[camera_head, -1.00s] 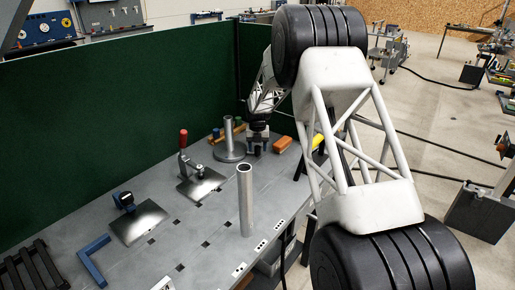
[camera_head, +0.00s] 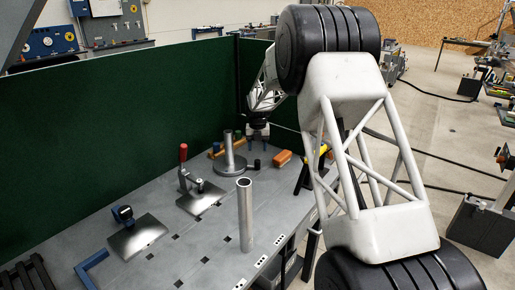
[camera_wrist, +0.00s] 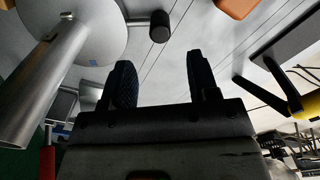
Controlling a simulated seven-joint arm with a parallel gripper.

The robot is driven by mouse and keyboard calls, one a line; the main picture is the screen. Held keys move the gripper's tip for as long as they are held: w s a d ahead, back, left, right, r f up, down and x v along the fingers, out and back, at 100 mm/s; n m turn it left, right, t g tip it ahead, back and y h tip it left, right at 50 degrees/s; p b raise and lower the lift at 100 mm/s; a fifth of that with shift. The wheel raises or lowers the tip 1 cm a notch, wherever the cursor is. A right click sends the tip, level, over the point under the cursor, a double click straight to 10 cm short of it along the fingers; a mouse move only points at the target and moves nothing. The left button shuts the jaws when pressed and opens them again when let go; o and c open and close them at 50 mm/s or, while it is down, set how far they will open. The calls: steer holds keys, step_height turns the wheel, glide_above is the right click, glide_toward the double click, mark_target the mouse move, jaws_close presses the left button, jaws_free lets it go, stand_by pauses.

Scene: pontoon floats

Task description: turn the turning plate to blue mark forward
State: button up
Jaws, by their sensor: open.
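The turning plate (camera_head: 236,170) is a round grey disc on the bench with an upright metal tube (camera_head: 228,150) on it. It shows at upper left in the wrist view (camera_wrist: 100,40), with a small blue mark (camera_wrist: 67,16) on its face. A short rod from its edge carries a dark knob (camera_wrist: 160,27), also in the head view (camera_head: 257,164). My gripper (camera_head: 258,136) is above the knob, apart from it. In the wrist view its two fingers (camera_wrist: 159,62) are spread and empty, with the knob beyond their tips.
An orange block (camera_head: 282,158) lies right of the knob. A green screen (camera_head: 120,130) runs along the back. A yellow-and-black tool is at the bench's right edge.

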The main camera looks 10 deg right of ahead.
steer(key=shift+s, duration=0.15)
steer(key=c, duration=0.6)
steer(key=shift+s+m+y, duration=0.3)
steer(key=shift+s+m, duration=0.1)
steer(key=shift+m, duration=0.2)
jaws_close()
steer(key=s+d+m+t+y, duration=0.1)
steer(key=s+m+t, duration=0.2)
steer(key=s+m, duration=0.3)
steer(key=s+d+r+m+t+y, duration=0.1)
steer(key=s+m, duration=0.4)
steer(key=m, duration=0.7)
steer(key=shift+s+d+r+t+y, duration=0.15)
steer(key=shift+s+d+t+y, duration=0.35)
steer(key=shift+t, duration=0.7)
steer(key=shift+w+a, duration=0.1)
